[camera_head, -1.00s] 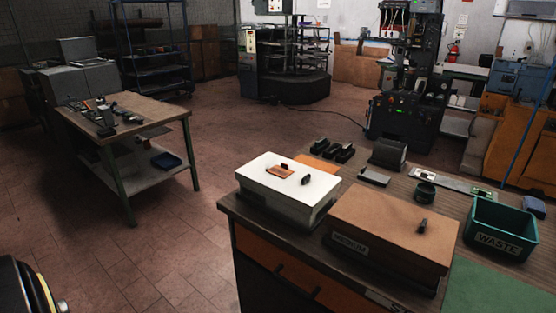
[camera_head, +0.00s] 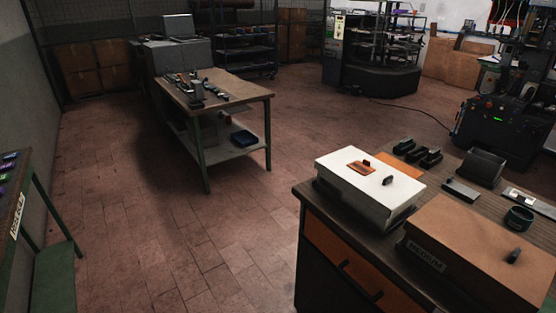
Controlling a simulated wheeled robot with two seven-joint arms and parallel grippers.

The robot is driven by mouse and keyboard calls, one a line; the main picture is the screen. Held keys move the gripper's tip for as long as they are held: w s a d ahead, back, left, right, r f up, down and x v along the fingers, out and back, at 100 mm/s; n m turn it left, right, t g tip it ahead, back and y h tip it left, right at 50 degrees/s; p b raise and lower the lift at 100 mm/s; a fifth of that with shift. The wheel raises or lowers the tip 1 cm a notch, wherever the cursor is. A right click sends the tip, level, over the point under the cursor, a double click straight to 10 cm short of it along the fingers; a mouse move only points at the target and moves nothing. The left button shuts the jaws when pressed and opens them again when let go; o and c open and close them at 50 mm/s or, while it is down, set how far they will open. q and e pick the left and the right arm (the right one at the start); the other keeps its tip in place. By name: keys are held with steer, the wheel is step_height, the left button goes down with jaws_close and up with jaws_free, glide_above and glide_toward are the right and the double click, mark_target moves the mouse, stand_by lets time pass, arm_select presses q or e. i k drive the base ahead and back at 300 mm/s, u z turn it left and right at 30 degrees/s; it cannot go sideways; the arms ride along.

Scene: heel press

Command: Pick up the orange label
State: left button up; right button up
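A small orange label (camera_head: 360,168) lies flat on top of the white box (camera_head: 345,180), toward its far left part. A small dark piece (camera_head: 367,162) sits at the label's far edge, and a dark knob-like piece (camera_head: 388,181) is to its right on the same box. Neither of my grippers is in view.
The box stands on a workbench (camera_head: 310,192) with orange drawers at the right. A brown box marked MEDIUM (camera_head: 470,245) sits beside it. A second bench (camera_head: 240,90) holds tools at the back left. A green-framed stand (camera_head: 55,270) is at the left edge. The tiled floor (camera_head: 150,240) between is clear.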

mark_target(364, 168)
steer(key=u, duration=0.75)
steer(key=i, duration=3.3)
steer(key=z, duration=4.7)
